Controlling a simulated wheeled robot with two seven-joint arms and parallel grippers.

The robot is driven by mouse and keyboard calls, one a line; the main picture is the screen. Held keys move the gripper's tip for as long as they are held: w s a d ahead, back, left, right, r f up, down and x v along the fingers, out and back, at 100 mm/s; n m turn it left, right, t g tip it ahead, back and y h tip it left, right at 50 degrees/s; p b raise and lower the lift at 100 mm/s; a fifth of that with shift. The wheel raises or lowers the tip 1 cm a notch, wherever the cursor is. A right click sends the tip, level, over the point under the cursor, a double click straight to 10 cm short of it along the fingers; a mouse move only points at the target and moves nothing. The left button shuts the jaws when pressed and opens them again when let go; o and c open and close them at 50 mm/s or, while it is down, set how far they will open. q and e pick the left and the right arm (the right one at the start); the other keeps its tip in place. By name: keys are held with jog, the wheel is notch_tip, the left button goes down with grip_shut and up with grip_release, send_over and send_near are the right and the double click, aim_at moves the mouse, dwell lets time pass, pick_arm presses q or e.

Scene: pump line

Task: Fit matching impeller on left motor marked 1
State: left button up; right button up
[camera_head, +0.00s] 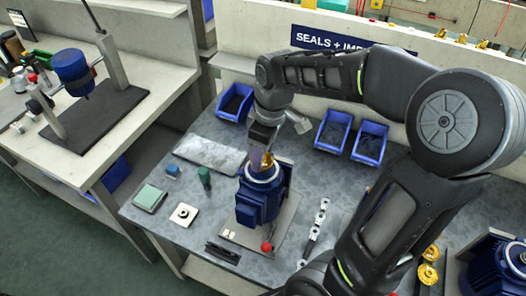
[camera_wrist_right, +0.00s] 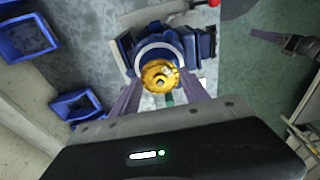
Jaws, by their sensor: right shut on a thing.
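A blue motor (camera_head: 262,195) stands on a plate on the grey bench, in the middle of the head view. A gold impeller (camera_head: 266,161) is at the top end of this motor. My right gripper (camera_head: 262,158) is shut on the impeller. In the right wrist view the impeller (camera_wrist_right: 160,75) sits between the fingers of the right gripper (camera_wrist_right: 162,92), in front of the blue motor's round face (camera_wrist_right: 160,50). I cannot tell whether it is fully seated on the shaft. No mark 1 is legible.
A second blue motor (camera_head: 497,265) stands at the lower right, with gold impellers (camera_head: 428,274) beside it. Blue bins (camera_head: 333,131) line the back.

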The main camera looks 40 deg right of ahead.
jog(key=shift+f, duration=0.25)
dwell(0.7)
jog(key=o, duration=1.9)
notch_tip(320, 180, up, 7)
jog(key=p, duration=0.5)
jog(key=shift+f, duration=0.1)
notch_tip(320, 180, up, 2)
jog(key=shift+r+p, duration=0.15)
jog(key=shift+p, duration=0.35)
